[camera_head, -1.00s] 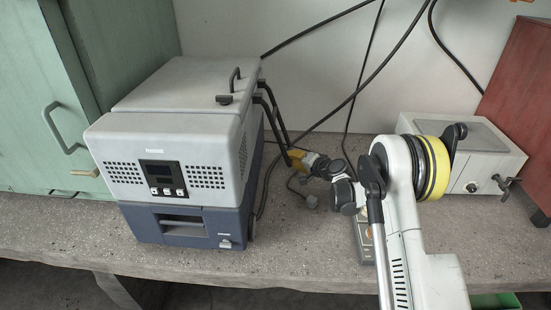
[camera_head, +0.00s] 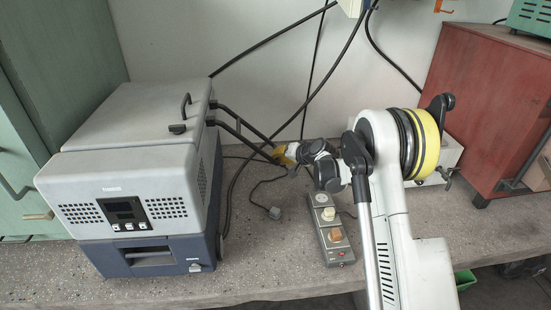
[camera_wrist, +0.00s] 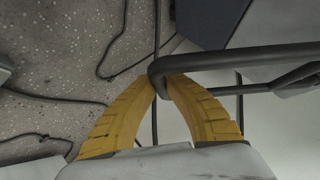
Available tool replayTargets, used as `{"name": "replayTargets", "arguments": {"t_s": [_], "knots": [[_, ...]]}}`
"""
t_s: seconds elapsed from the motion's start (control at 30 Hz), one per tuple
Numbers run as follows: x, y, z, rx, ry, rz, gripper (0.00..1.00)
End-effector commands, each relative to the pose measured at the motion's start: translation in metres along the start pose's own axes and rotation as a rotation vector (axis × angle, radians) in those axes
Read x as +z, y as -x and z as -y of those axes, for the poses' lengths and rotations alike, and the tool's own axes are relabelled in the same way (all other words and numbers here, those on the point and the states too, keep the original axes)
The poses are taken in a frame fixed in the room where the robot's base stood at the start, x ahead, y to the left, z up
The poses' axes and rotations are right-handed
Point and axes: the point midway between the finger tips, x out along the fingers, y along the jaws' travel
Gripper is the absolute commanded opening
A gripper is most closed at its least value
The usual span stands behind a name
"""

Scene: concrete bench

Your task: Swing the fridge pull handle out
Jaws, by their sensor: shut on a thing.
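The fridge (camera_head: 120,190) is a portable grey box with a dark blue base, standing on the concrete bench. Its black tubular pull handle (camera_head: 243,122) sticks out from its right side, sloping down and to the right. In the wrist view the handle (camera_wrist: 235,57) runs from the right to a bent corner between the fingers. My gripper (camera_head: 284,154) is at the handle's outer end. Its yellow fingers show in the wrist view (camera_wrist: 163,82), closed around that corner. The exact contact is small in the head view.
Black cables (camera_head: 300,60) hang along the wall behind. A green cabinet (camera_head: 20,130) is at the left.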

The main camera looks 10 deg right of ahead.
Motion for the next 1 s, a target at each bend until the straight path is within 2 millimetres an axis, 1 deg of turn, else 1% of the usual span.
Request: {"name": "replayTargets", "arguments": {"t_s": [0.03, 0.27, 0.3, 0.33, 0.37, 0.63, 0.73, 0.87, 1.0], "knots": [[-0.003, 0.001, 0.0, -0.001, -0.002, -0.007, 0.0], [-0.004, 0.001, 0.001, -0.001, -0.003, -0.008, 0.0], [-0.004, 0.001, 0.001, -0.001, -0.003, -0.009, 0.25], [-0.004, 0.001, 0.001, -0.001, -0.003, -0.008, 0.34], [-0.004, 0.001, 0.001, -0.001, -0.003, -0.008, 0.38], [-0.002, 0.001, 0.001, -0.001, -0.002, -0.005, 0.38], [-0.002, 0.006, 0.0, -0.001, -0.003, -0.005, 0.38], [-0.002, 0.027, 0.001, -0.001, -0.004, -0.006, 0.38], [-0.002, 0.059, 0.0, 0.0, -0.004, -0.006, 0.38]]}}
